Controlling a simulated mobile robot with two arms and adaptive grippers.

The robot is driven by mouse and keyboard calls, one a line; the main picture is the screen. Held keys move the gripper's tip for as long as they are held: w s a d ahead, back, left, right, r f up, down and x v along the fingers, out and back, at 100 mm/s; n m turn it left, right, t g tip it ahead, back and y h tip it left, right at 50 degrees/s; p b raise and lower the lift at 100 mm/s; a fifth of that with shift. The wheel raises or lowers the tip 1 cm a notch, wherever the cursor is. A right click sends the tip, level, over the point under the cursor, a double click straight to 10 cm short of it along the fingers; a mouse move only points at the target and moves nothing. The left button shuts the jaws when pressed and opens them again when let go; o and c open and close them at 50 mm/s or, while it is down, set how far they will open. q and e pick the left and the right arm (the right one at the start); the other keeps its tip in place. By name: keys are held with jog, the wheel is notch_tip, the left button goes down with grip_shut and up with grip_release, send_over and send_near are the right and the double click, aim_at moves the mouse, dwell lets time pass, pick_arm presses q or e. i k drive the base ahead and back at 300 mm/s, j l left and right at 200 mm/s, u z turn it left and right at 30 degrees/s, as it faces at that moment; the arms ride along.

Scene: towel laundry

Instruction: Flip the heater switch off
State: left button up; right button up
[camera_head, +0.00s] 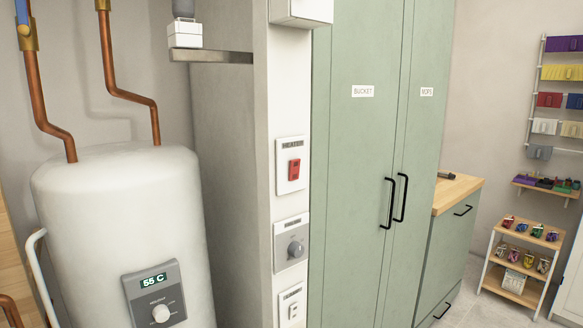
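The heater switch (294,169) is a red rocker on a white plate labelled "HEATER" (291,146). It is on the narrow white wall edge near the middle of the view. I cannot tell from its small size which way the rocker is set. The white water heater tank (110,220) stands at the left, with a grey control panel (155,293) reading "55 C" and a white knob. Neither of my grippers is in view.
Below the heater plate are a grey dial (295,249) and another white switch plate (292,306). Green cupboards labelled "BUCKET" (362,91) and "MOPS" (427,92) stand to the right. A wooden counter (452,190) and a small shelf trolley (523,254) are farther right.

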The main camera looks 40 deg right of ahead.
aim_at(294, 169)
jog(key=z, duration=1.25)
